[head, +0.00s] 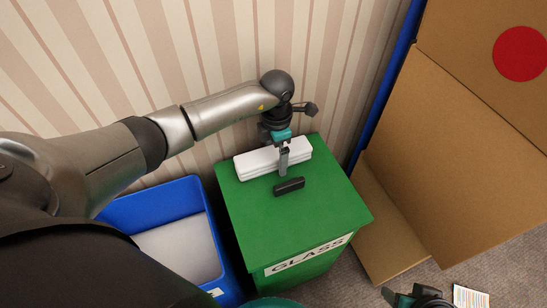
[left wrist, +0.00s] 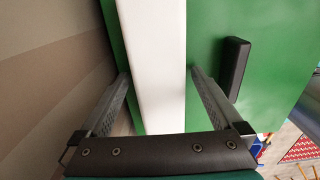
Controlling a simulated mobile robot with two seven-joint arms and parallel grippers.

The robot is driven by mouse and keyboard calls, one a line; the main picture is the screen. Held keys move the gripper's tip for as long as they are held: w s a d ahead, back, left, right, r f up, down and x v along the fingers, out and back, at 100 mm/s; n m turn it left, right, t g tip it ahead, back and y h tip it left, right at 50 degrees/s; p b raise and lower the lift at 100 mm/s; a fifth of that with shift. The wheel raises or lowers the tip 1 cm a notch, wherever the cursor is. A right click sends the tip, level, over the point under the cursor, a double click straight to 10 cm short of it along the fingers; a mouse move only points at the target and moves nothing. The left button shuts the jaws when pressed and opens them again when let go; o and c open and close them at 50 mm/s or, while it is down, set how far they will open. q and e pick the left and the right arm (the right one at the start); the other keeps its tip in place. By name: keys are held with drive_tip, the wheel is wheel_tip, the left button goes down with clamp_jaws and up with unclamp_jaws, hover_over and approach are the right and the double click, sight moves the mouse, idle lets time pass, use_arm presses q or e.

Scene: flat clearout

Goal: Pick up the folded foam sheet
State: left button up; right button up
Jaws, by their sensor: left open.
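The folded foam sheet (head: 262,161) is a white, layered slab lying on the green lid of the bin marked GLASS (head: 290,225), near its back edge by the wall. My left gripper (head: 284,160) is over it, pointing down, and open. In the left wrist view the white foam (left wrist: 155,60) runs between the two fingers of my left gripper (left wrist: 160,76), one finger on each side. I cannot tell whether either finger touches it. My right gripper (head: 415,296) is partly in view at the bottom right, and its jaws are unclear.
A black handle (head: 289,186) stands on the lid just in front of the foam; it also shows in the left wrist view (left wrist: 236,68). A blue bin (head: 157,201) is left of the green one. A large cardboard box (head: 455,150) stands to the right. The striped wall is close behind.

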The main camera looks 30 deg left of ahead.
use_arm(q)
drive_tip(key=c, duration=1.4)
drive_tip(key=shift+r, duration=0.1)
